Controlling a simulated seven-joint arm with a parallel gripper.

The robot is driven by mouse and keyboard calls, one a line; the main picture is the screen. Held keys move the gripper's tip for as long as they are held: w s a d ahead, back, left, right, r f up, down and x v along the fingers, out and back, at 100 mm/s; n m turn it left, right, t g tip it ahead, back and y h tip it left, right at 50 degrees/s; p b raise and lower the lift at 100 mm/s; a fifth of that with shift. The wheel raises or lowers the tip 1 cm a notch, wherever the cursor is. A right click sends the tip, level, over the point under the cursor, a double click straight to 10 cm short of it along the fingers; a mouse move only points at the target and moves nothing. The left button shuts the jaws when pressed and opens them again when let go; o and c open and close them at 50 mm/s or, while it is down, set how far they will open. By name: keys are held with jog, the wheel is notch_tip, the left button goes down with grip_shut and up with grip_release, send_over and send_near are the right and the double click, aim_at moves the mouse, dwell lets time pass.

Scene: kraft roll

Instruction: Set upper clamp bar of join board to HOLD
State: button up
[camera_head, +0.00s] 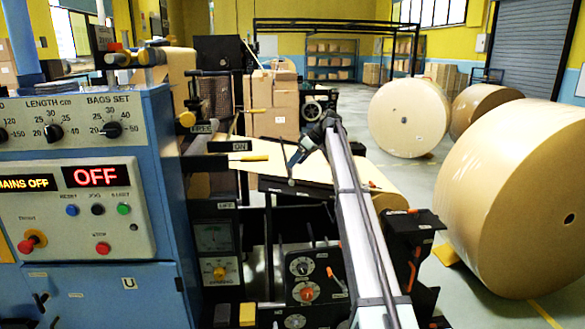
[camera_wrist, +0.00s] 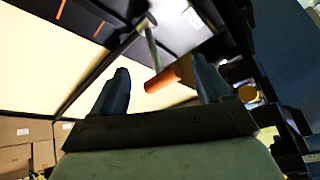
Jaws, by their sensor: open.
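My gripper (camera_head: 296,158) hangs at the end of my arm over the black join board (camera_head: 296,187), at the edge of the brown paper web. In the wrist view my gripper (camera_wrist: 160,66) is open, its two dark fingers spread. An orange-brown handle (camera_wrist: 168,80) on a thin metal rod (camera_wrist: 151,45) shows in the gap between the fingers, closer to the right one. I cannot tell whether a finger touches it.
The blue machine cabinet (camera_head: 95,215) with red OFF display stands at left. A yellow-tipped lever (camera_head: 250,158) lies left of my gripper, near an ON label. Dials and an orange lever (camera_head: 335,278) are below. Large kraft rolls (camera_head: 520,195) stand on the right floor.

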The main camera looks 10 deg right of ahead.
jog(key=v, duration=0.9)
jog(key=shift+r, duration=0.1)
